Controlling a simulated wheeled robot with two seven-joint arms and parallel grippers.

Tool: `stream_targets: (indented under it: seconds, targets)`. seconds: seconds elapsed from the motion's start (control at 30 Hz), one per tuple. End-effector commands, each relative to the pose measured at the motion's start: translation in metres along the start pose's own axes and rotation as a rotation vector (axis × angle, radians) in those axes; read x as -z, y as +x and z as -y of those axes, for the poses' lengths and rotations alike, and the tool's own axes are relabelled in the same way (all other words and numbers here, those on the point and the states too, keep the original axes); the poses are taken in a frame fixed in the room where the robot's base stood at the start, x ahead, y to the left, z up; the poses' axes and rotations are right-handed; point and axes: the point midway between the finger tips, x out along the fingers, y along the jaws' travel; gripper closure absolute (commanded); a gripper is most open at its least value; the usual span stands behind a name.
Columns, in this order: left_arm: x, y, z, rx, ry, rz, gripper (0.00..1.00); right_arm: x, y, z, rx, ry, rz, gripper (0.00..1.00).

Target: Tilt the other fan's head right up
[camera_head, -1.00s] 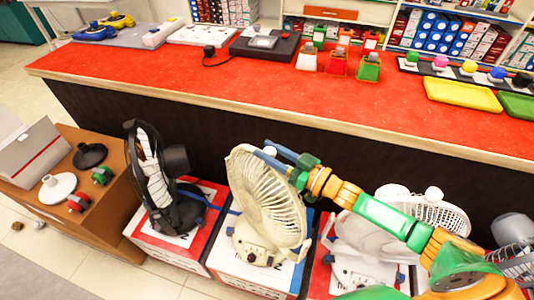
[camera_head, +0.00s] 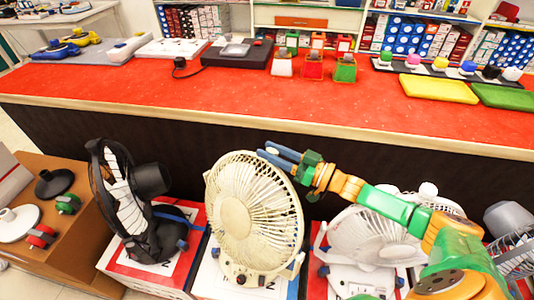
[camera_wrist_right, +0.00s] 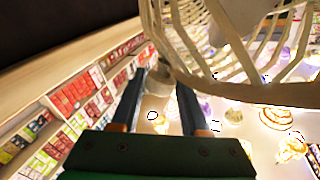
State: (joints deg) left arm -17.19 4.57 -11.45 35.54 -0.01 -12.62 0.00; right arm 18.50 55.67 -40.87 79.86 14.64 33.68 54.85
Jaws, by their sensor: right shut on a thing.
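The cream fan (camera_head: 250,215) stands on a white and red box in the middle of the head view. Its round caged head faces the camera and leans a little back. My right gripper (camera_head: 272,153) is at the top right of its cage, its blue fingers shut on the cage rim. In the right wrist view, the cage (camera_wrist_right: 215,50) fills the top, and the gripper (camera_wrist_right: 165,85) fingers point up towards its edge. A white fan (camera_head: 365,235) stands to the right, partly behind my right arm. My left gripper is out of view.
The red counter (camera_head: 210,105) runs behind the fans, with a dark front close behind them. A brown box (camera_head: 75,235) with fan parts stands at the left. Another fan (camera_head: 515,245) is at the right edge.

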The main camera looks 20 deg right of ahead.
Motion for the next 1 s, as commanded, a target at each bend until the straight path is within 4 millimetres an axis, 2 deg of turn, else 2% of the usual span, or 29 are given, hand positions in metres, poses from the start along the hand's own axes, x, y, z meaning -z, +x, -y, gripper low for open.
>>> stream_targets:
  seconds: [0.2, 0.23, 0.3, 0.67, 0.8, 1.0]
  targets:
    - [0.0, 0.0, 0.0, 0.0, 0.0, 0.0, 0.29, -0.005, -0.001, 0.0, -0.003, -0.001, 0.012, 1.0]
    - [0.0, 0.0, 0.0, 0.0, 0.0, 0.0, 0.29, -0.005, -0.001, 0.0, -0.003, -0.001, 0.012, 0.5]
    - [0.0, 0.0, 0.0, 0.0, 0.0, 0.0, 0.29, -0.005, -0.001, 0.0, -0.002, -0.001, 0.011, 0.31]
    - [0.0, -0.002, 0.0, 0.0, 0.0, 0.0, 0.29, 0.003, 0.0, 0.002, 0.001, 0.0, 0.004, 0.29]
    - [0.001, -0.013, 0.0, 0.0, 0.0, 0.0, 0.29, 0.031, 0.002, 0.008, 0.0, -0.002, 0.006, 0.29]
    - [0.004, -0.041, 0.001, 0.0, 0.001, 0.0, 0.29, 0.07, -0.016, 0.055, 0.001, 0.006, 0.013, 0.29]
